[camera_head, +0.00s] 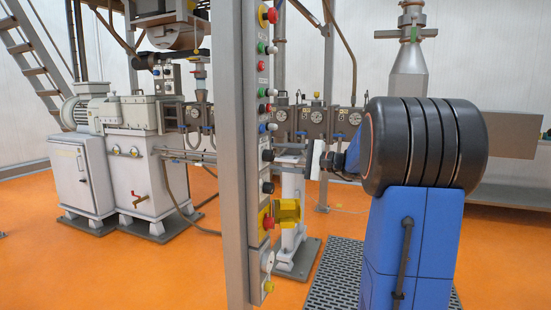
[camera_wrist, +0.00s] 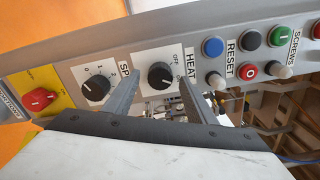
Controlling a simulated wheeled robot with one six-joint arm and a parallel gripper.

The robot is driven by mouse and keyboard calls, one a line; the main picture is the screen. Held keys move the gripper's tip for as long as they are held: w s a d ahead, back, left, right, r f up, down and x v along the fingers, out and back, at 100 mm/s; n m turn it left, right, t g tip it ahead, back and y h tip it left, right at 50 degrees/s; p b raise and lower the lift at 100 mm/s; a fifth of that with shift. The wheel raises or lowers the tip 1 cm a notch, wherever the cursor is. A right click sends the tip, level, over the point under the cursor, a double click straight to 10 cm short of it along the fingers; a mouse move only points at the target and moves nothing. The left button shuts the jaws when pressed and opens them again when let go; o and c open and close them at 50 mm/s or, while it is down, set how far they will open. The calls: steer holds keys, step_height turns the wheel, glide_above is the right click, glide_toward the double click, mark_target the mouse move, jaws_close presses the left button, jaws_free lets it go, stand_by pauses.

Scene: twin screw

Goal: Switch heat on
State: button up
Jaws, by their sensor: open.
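The HEAT knob is a round black rotary knob (camera_wrist: 160,75) on a white plate with an OFF mark and a second, partly covered mark beside it. Its exact pointer direction is too small to tell. In the head view the knob (camera_head: 267,155) is on the side of a grey upright control post (camera_head: 229,170). My gripper (camera_wrist: 160,82) is open, with one finger on each side of the knob in the wrist view. Whether the fingers touch it I cannot tell. In the head view my gripper (camera_head: 292,156) reaches the post from the right, level with the knob.
A black numbered knob (camera_wrist: 96,88) and a red switch on yellow (camera_wrist: 40,99) lie left of HEAT. Blue (camera_wrist: 213,46), red (camera_wrist: 247,71) and green (camera_wrist: 279,36) buttons lie to the right. A yellow part (camera_head: 287,211) juts out below my gripper.

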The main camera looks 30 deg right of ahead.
steer(key=v, duration=1.5)
steer(key=shift+d, duration=0.15)
steer(key=shift+s, duration=0.1)
steer(key=s+a+f+n+g, duration=0.1)
steer(key=a+f+g, duration=0.15)
steer(key=a, duration=0.55)
steer(key=s+a+f+n+g, duration=0.1)
steer(key=a+f+g, duration=0.15)
steer(key=a, duration=0.45)
steer(key=s+a+f+n+g+h, duration=0.45)
steer(key=s+a+f, duration=0.5)
steer(key=a, duration=0.35)
steer(key=s+a+f+n+h, duration=0.1)
steer(key=s+f+n+h, duration=0.5)
steer(key=s+f, duration=0.5)
steer(key=shift+s+n, duration=0.95)
steer(key=shift+s, duration=0.75)
steer(key=shift+a+h, duration=0.15)
steer(key=shift+h, duration=0.1)
